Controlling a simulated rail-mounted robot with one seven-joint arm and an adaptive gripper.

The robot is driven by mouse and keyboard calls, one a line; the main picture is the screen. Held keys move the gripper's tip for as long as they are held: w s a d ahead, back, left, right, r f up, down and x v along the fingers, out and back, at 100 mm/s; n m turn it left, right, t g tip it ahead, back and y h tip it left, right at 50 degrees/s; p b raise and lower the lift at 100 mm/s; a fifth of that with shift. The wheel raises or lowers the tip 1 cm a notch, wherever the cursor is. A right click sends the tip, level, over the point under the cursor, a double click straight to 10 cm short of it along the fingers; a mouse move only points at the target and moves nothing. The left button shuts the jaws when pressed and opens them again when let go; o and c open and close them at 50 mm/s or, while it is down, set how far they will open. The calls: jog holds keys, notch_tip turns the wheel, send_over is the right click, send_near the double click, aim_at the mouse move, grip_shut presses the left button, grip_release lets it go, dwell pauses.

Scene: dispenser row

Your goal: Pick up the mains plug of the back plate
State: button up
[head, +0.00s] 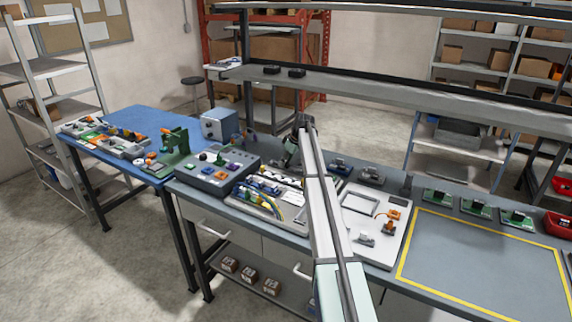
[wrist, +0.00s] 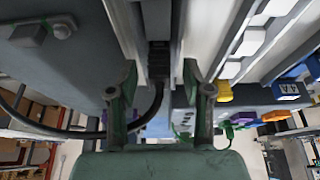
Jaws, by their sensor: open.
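A black plug-shaped body (wrist: 158,60) sits between two pale rails in the wrist view; it looks like the mains plug. A black cable (wrist: 152,104) runs from it and curves away to the left. My gripper (wrist: 158,78) is open, with one green finger on each side of the plug; whether either finger touches it I cannot tell. In the head view my gripper (head: 293,146) is low over the back of the bench, behind the back plate (head: 296,224) with its terminal blocks and coloured wires. My arm hides part of that plate, and the plug cannot be made out there.
A grey control box (head: 212,172) with coloured buttons stands left of the back plate. A blue-grey instrument box (head: 217,125) is behind it. A white panel (head: 378,237) lies right of my arm. A shelf (head: 400,93) spans above the bench. The yellow-outlined area (head: 480,262) is clear.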

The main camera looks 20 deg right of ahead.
grip_shut()
jog(key=shift+r, duration=0.15)
notch_tip(320, 180, up, 20)
jog(key=b, duration=0.5)
jog(key=shift+r+p, duration=0.55)
jog(key=shift+r, duration=0.5)
dwell(1.2)
jog(key=shift+r+p, duration=0.45)
jog(key=shift+r, duration=0.9)
jog(key=shift+a, duration=0.1)
